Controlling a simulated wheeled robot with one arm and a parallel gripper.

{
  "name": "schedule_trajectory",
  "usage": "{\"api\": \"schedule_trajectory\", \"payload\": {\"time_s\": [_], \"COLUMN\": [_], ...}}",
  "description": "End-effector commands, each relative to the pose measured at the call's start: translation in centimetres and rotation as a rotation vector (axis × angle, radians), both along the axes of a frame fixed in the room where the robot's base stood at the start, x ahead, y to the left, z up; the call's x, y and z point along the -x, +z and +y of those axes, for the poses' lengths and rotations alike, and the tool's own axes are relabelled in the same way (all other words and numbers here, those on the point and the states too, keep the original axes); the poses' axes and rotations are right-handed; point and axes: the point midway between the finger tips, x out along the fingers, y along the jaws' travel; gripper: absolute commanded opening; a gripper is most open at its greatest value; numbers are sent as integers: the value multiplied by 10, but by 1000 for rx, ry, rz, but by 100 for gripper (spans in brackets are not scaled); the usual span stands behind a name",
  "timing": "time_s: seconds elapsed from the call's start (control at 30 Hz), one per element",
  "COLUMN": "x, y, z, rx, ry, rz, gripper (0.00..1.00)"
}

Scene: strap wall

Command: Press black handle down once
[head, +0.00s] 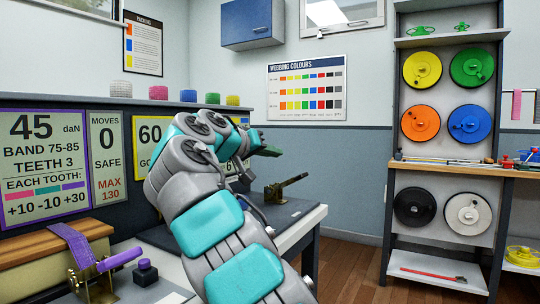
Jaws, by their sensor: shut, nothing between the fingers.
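The black handle (294,180) sticks up at a slant to the right from a small brass-coloured ratchet (273,194) on a dark mat at the table's right end. My gripper (271,151) is shut and empty. In the picture it appears above and slightly left of the handle, with a visible gap between them. My arm crosses the middle of the view and hides part of the table and the signs behind. How far the gripper is from the handle in depth I cannot tell.
A second ratchet with a purple handle (120,259) and purple strap stands front left, beside a small black knob (145,272). A panel with signs (44,165) runs behind the table (308,218). A shelf with coloured reels (422,70) stands right. Floor between is clear.

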Motion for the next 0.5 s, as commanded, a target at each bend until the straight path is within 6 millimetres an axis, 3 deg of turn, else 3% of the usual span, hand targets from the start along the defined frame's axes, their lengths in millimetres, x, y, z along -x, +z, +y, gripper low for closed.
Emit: {"api": "schedule_trajectory", "payload": {"time_s": [0.37,0.5], "x": [-44,-41], "y": [-14,-20], "z": [-41,-43], "rx": [1,4], "ry": [0,-2], "rz": [3,2], "gripper": [0,0]}}
